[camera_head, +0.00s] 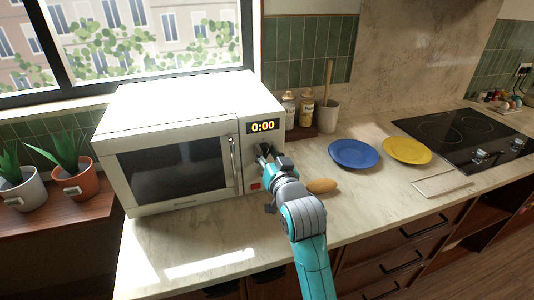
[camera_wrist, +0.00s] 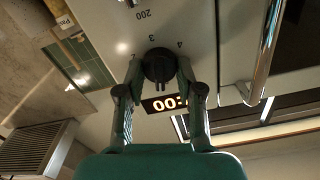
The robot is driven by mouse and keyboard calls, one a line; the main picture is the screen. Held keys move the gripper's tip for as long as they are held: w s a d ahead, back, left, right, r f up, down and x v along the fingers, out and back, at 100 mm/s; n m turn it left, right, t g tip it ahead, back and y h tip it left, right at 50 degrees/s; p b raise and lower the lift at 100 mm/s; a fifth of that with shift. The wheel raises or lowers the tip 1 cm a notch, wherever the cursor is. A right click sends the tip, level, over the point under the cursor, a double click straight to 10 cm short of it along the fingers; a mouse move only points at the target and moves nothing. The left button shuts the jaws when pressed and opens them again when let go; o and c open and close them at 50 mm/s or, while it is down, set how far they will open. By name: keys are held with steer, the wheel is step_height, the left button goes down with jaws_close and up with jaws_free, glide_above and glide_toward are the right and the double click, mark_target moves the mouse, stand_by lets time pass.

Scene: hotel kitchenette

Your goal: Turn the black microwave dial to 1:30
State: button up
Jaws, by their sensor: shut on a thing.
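The white microwave (camera_head: 110,150) stands on the counter with its door shut, and its display (camera_head: 263,127) reads 0:00. The black dial (camera_wrist: 158,66) is on the control panel, with printed numbers around it in the wrist view. My gripper (camera_wrist: 159,72) is shut on the dial, one finger on each side of it. In the head view my gripper (camera_head: 264,155) is at the control panel and hides most of the dial. The display also shows in the wrist view (camera_wrist: 165,103), partly covered by a finger.
A red button (camera_head: 255,186) sits low on the panel, and the door handle (camera_head: 233,160) is to its left. A bread roll (camera_head: 321,186), blue plate (camera_head: 354,154) and yellow plate (camera_head: 407,150) lie right of my gripper. Bottles (camera_head: 306,110) and a utensil crock (camera_head: 328,117) stand behind.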

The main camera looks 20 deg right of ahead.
steer(key=m, duration=0.7)
steer(key=shift+d, duration=0.1)
steer(key=m, duration=0.4)
steer(key=shift+f, duration=0.1)
steer(key=shift+m, duration=1.9)
steer(key=shift+f, duration=0.1)
steer(key=o, duration=1.1)
steer(key=shift+o, duration=0.2)
